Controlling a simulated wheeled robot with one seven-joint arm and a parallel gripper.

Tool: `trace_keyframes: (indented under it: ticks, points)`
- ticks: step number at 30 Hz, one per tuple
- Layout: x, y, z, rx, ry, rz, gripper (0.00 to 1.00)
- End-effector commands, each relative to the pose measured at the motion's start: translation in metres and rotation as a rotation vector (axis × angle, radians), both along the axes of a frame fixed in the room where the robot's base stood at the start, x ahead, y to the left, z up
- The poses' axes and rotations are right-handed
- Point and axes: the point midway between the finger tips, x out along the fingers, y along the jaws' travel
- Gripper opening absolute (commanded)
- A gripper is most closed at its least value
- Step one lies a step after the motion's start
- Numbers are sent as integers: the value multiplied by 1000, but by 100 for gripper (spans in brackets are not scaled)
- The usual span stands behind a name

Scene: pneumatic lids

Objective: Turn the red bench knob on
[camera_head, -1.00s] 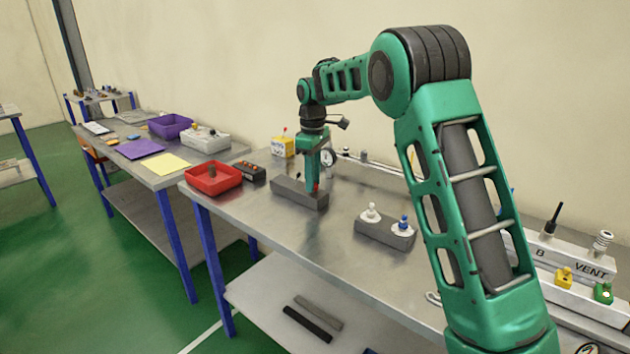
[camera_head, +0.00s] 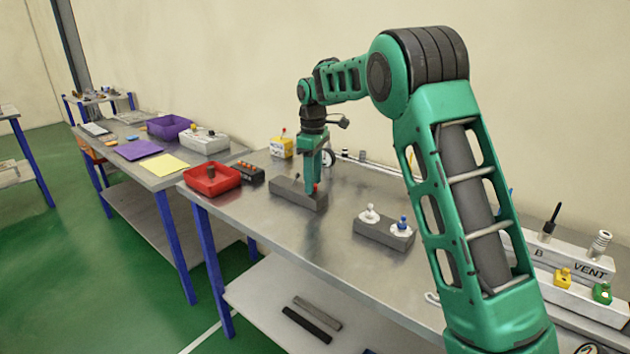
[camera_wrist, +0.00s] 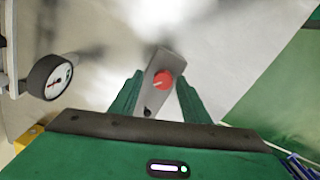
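The red knob (camera_wrist: 162,80) sits on top of a grey block (camera_wrist: 166,61) in the wrist view. In the head view the grey block (camera_head: 288,193) stands on the bench, and a bit of the red knob (camera_head: 316,188) shows by my gripper's fingertips. My gripper (camera_wrist: 160,78) is open and points down over the block. One finger is on each side of the knob, with visible gaps. My gripper (camera_head: 313,188) hides part of the block in the head view. A small dark lever (camera_wrist: 148,112) stands on the same block near the knob.
A second grey block (camera_head: 372,232) with a white and a blue knob stands to the right. A red tray (camera_head: 212,190) and a black box with orange buttons (camera_head: 249,173) are at left. A gauge (camera_wrist: 50,78) and a yellow box (camera_head: 281,148) are behind.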

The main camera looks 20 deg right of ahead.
Motion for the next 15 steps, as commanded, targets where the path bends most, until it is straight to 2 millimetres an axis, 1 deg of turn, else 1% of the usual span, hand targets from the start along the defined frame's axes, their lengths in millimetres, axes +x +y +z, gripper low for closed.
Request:
trace_keyframes:
  ticks: [4, 7, 11, 15]
  points:
    - [0, 1, 3, 1, 1, 2, 42]
    - [0, 1, 12, 1, 1, 2, 42]
    - [1, 1, 33, 2, -1, 2, 42]
    - [2, 0, 61, 2, -3, 1, 42]
